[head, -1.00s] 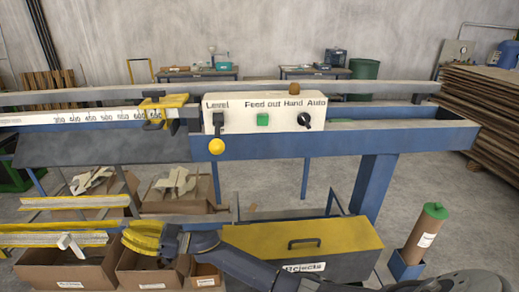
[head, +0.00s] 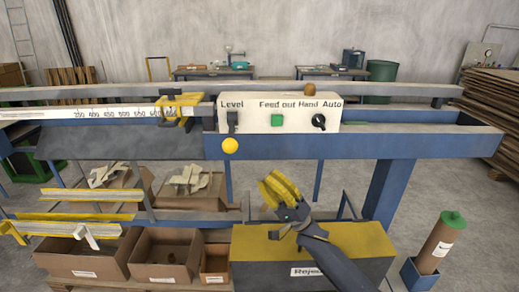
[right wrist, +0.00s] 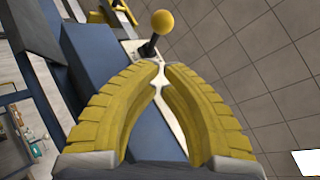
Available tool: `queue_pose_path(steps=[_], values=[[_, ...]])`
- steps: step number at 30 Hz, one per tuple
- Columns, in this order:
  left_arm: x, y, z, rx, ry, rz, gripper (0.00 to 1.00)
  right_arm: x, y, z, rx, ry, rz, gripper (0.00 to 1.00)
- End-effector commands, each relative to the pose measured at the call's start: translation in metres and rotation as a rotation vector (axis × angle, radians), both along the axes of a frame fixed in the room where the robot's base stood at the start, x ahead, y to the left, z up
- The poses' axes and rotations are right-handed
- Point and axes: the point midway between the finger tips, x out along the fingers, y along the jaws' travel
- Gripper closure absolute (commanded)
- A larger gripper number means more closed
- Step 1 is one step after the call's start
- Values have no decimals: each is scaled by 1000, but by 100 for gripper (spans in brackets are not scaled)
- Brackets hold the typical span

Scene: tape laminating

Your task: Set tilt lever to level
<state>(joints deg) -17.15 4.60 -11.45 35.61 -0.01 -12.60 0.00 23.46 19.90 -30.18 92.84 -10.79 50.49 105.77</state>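The tilt lever is a dark lever with a yellow ball knob (head: 230,146), hanging below the "Level" label on the white control panel (head: 262,118). The knob also shows in the right wrist view (right wrist: 162,21), just beyond the fingertips and apart from them. My right gripper (head: 268,185) has yellow ribbed fingers and is below and right of the knob, above the rejects box. In the right wrist view its fingertips (right wrist: 161,68) nearly meet, with nothing between them. My left gripper is not in view.
The panel also has a green button (head: 277,121) and a black Hand/Auto knob (head: 319,121). A yellow clamp (head: 180,105) sits on the scale left of the panel. The yellow-topped rejects box (head: 345,238) stands below the blue beam (head: 350,147). Cardboard boxes (head: 165,255) stand lower left.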

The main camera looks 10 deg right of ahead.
Motion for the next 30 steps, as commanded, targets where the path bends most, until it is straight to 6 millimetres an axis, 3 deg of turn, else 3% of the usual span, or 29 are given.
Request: queue_pose_path(steps=[14,30], values=[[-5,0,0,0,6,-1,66,3,4,6,2,0,2,100],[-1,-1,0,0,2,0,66,27,44,62,1,-1,0,100]])
